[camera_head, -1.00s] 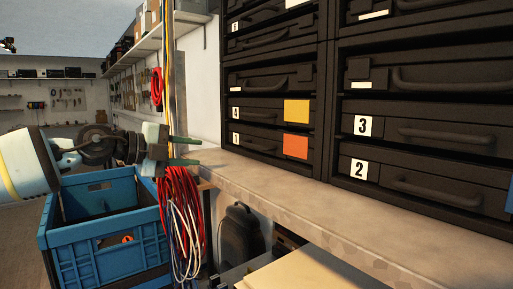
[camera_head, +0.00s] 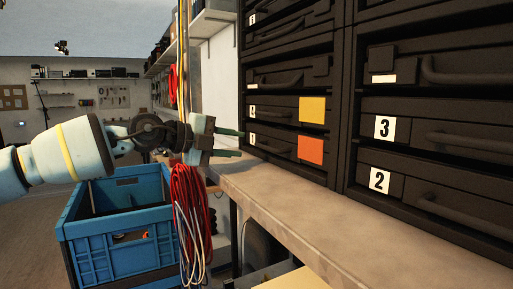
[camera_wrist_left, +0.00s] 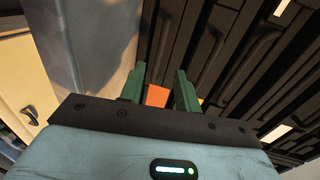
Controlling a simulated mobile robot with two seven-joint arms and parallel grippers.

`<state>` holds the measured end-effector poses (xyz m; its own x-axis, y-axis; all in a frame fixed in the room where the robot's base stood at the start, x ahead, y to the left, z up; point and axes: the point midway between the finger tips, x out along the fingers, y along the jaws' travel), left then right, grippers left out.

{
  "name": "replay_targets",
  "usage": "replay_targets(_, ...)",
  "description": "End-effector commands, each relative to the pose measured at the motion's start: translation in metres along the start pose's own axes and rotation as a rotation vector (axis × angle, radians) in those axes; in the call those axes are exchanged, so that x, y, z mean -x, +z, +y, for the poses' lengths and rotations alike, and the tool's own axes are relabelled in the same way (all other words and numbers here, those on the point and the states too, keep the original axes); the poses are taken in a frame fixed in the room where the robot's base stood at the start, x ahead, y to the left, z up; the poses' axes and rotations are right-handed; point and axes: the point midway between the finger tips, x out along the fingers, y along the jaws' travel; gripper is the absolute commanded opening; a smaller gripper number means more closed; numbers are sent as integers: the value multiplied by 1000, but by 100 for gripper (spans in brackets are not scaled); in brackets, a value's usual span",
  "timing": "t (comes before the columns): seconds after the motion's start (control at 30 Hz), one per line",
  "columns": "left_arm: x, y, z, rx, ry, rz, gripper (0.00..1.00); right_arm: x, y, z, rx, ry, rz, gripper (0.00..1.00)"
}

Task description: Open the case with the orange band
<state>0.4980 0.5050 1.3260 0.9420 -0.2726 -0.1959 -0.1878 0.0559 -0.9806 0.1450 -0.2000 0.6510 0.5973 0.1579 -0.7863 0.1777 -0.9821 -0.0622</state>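The black case with the orange band (camera_head: 310,150) sits in the lowest slot of the left rack column, just above the grey counter. Its orange patch also shows in the left wrist view (camera_wrist_left: 157,96), between my fingers. My left gripper (camera_head: 236,143) is open and empty, with its green fingers pointing at the left part of that case's front. I cannot tell whether the fingertips touch it. The case's handle is partly visible behind the fingers. My right gripper is in neither view.
A case with a yellow patch (camera_head: 312,109) sits directly above. Cases marked 3 (camera_head: 384,128) and 2 (camera_head: 379,180) are to the right. The grey counter (camera_head: 290,203) is bare. A blue crate (camera_head: 122,235) and hanging red cables (camera_head: 190,205) are below my left arm.

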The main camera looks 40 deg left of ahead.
Motion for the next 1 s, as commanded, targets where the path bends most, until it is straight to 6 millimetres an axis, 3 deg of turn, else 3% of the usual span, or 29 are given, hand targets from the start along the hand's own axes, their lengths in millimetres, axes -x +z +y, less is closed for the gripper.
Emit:
replay_targets(0.37,-29,2,3,2,4,-2,33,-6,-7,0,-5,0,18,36)
replay_targets(1.0,-65,1,1,2,1,-1,33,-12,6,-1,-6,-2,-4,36)
